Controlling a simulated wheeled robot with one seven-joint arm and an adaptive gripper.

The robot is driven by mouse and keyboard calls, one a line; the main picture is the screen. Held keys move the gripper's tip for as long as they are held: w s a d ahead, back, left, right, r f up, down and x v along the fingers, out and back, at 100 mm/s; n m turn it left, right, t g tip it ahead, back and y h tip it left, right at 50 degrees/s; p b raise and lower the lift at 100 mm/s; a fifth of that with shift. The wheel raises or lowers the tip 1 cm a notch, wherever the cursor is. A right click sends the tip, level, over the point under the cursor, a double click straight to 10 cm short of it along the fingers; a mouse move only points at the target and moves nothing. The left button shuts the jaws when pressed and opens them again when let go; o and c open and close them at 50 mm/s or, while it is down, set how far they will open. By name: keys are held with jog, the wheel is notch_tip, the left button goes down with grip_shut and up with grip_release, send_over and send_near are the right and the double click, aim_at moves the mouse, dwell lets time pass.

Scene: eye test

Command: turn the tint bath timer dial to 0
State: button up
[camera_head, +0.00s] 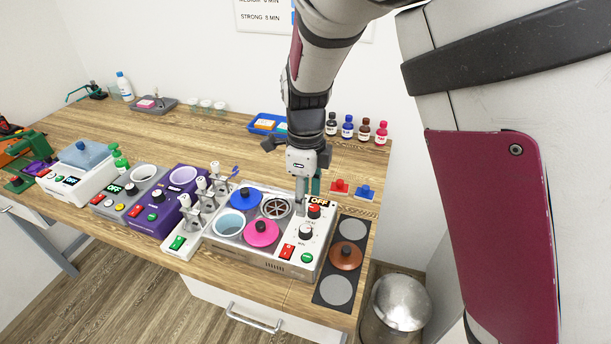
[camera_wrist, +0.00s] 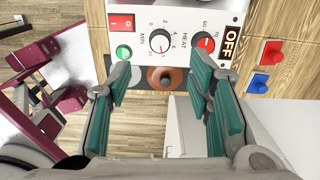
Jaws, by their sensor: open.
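My gripper (camera_head: 306,203) is open and empty above the panel, apart from the timer dial. In the wrist view my gripper's fingers (camera_wrist: 160,85) are spread below the dials, with nothing between them held.
A red rocker switch (camera_wrist: 122,22), a green button (camera_wrist: 124,52) and an OFF display (camera_wrist: 231,43) flank the dials. Red (camera_head: 339,187) and blue (camera_head: 365,191) knobbed pieces sit behind. Bottles (camera_head: 347,128) stand farther back.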

aim_at(306, 228)
notch_tip(306, 228, down, 10)
jog(key=shift+f, duration=0.15)
dwell(0.3)
grip_shut()
